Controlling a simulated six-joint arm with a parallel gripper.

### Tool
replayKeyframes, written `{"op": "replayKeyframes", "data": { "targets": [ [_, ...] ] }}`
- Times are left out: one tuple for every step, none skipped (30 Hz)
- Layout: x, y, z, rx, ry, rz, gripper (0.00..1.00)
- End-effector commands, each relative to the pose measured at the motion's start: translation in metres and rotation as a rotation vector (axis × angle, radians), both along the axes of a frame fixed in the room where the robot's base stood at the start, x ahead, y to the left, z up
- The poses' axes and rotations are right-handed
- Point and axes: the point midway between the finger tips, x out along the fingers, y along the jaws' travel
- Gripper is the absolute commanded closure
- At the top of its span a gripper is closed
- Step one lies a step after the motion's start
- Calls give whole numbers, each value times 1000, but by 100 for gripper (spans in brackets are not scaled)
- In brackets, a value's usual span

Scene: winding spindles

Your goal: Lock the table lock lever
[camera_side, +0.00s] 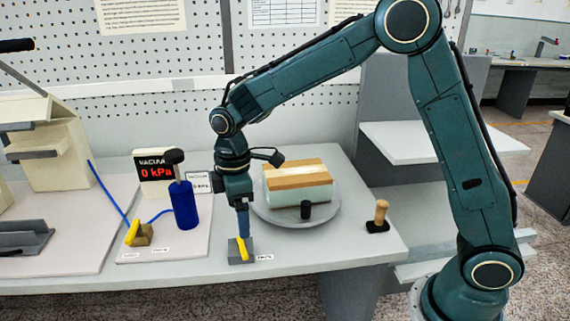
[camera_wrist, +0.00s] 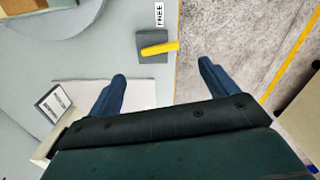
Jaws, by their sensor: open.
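The table lock lever is a yellow handle (camera_side: 242,248) on a grey block (camera_side: 237,259) at the bench's front edge. In the wrist view the yellow handle (camera_wrist: 161,48) lies across its grey block and points right, toward the edge. A label (camera_wrist: 159,14) reading FREE is beside the block. My gripper (camera_side: 243,222) points down just above the lever in the side view and partly overlaps it there. Contact is not visible.
A round turntable (camera_side: 267,212) with a wood-topped block (camera_side: 297,180) stands behind right. A blue cylinder (camera_side: 184,205), a vacuum display (camera_side: 155,170) reading 0 kPa and another yellow lever (camera_side: 132,231) are left. A wooden-handled tool (camera_side: 380,213) stands at the right.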

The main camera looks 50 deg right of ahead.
Motion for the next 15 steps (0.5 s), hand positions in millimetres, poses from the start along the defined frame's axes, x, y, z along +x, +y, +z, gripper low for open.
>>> {"op": "replayKeyframes", "data": {
  "targets": [
    [-1,0,-9,-1,3,0,15],
    [-1,0,-14,-1,4,0,15],
    [0,0,-20,-1,3,0,15],
    [-1,0,-25,-1,4,0,15],
    [-1,0,-29,-1,3,0,15],
    [-1,0,-36,-1,4,0,15],
    [-1,0,-40,-1,4,0,15],
    [0,0,-44,-1,3,0,15],
    [0,0,-50,-1,3,0,15],
    [0,0,-54,-1,3,0,15],
    [-1,0,-58,-1,3,0,15],
    [-1,0,-63,-1,3,0,15],
    [0,0,-66,0,1,0,15],
    [-1,0,-69,-1,3,0,15],
    [0,0,-73,-1,3,0,15]
  ]
}}
